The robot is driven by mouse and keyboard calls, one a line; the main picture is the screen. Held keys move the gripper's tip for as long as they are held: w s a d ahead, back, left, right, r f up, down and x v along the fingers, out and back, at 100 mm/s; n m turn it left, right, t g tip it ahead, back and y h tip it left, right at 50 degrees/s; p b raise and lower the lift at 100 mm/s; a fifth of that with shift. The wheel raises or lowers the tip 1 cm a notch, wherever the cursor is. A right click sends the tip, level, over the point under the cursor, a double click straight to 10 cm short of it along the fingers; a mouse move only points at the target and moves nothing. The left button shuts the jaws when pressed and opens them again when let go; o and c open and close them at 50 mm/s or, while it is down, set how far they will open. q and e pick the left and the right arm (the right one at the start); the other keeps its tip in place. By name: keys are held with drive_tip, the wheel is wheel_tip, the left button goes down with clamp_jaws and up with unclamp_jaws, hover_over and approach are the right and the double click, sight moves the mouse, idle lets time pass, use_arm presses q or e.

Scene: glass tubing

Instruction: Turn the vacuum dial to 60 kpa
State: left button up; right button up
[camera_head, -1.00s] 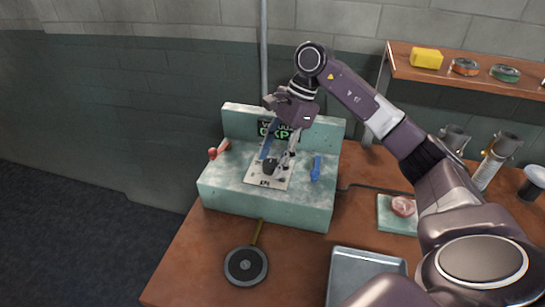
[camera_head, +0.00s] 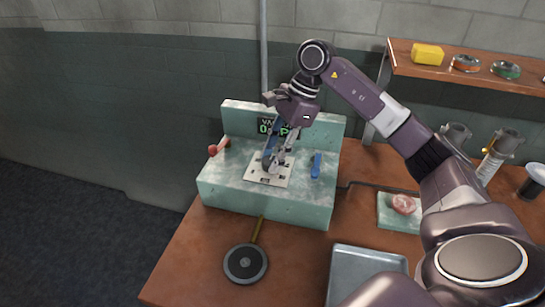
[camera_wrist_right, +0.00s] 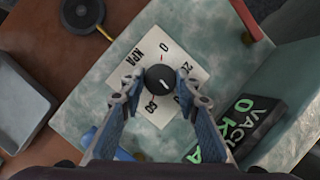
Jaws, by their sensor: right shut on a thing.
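The vacuum dial is a round black knob (camera_wrist_right: 159,79) with a short white pointer line, on a white scale plate (camera_wrist_right: 149,52) marked KPA, 0, 20 and 60. The plate (camera_head: 281,181) lies on top of the mottled green bench unit (camera_head: 230,180). My right gripper (camera_head: 271,164) reaches down from above and hides most of the knob in the head view. In the right wrist view its two fingers (camera_wrist_right: 158,88) are shut on the knob from either side. The display (camera_head: 265,127) shows a green 0 with KPA partly hidden. My left gripper is not in view.
A red-handled lever (camera_head: 217,148) and a blue handle (camera_head: 316,165) flank the scale plate. A round black disc (camera_head: 246,263) and a metal tray (camera_head: 345,257) lie on the wooden table. A shelf (camera_head: 450,77) with small items stands at the back right.

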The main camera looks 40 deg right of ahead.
drive_tip(key=shift+f+m+t+b, duration=0.1)
drive_tip(key=shift+m+t+b, duration=0.45)
drive_tip(key=shift+m, duration=0.65)
drive_tip(key=m+h+b, duration=0.1)
drive_tip(key=m, duration=0.1)
drive_tip(key=shift+s+m+t, duration=0.1)
drive_tip(key=shift+m+t, duration=0.25)
drive_tip(key=shift+m, duration=0.05)
drive_tip(key=m, duration=0.2)
drive_tip(key=m+t+h+b, duration=0.1)
drive_tip(key=m, duration=0.2)
drive_tip(key=shift+a+h, duration=0.2)
drive_tip(key=shift+h, duration=0.1)
drive_tip(key=shift+r+m, duration=0.2)
drive_tip(key=shift+m, duration=0.1)
drive_tip(key=o, duration=1.2)
drive_tip(key=shift+s, duration=0.1)
drive_tip(key=shift+c, duration=0.2)
drive_tip(key=v, duration=1.2)
